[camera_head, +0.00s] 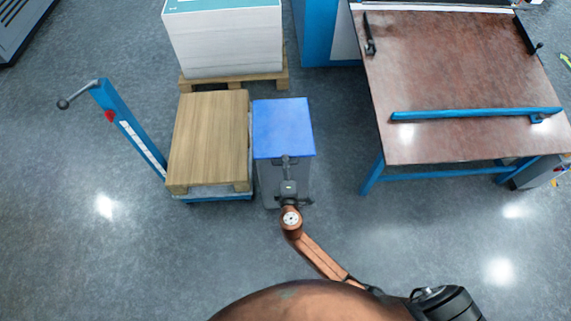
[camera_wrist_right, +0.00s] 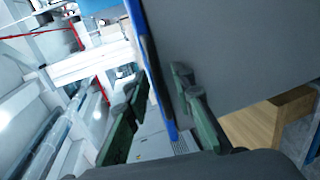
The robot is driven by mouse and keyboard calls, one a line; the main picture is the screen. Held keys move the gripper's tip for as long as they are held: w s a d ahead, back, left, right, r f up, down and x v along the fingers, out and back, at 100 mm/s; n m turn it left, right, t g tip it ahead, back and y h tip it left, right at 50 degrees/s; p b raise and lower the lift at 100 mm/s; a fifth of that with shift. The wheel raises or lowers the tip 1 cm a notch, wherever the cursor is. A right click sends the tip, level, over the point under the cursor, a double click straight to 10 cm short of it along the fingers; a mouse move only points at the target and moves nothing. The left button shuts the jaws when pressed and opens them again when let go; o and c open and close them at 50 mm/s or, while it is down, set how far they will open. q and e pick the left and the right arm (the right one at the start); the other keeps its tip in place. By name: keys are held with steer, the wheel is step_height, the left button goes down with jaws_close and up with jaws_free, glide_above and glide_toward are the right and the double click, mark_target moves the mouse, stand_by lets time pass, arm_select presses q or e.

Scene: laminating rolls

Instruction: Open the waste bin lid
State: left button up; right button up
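The waste bin (camera_head: 267,180) is a grey box with a flat blue lid (camera_head: 283,127). The lid looks shut in the head view. My right gripper (camera_head: 286,160) is at the lid's near edge, seen from above. In the right wrist view its two green fingers (camera_wrist_right: 158,105) stand apart. The blue lid edge (camera_wrist_right: 147,52) runs into the gap between them, and the grey bin wall (camera_wrist_right: 235,45) fills the upper right. I cannot tell whether a finger touches the lid. My left gripper is in neither view.
A lift cart with a wooden block (camera_head: 210,140) stands close on the bin's left. A pallet (camera_head: 235,84) with a white stack (camera_head: 225,42) is behind. A brown-topped table (camera_head: 455,75) stands to the right. Floor (camera_head: 90,255) is clear at the lower left.

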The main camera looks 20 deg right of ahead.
jaws_close()
steer(key=shift+r, duration=0.1)
stand_by(0.6)
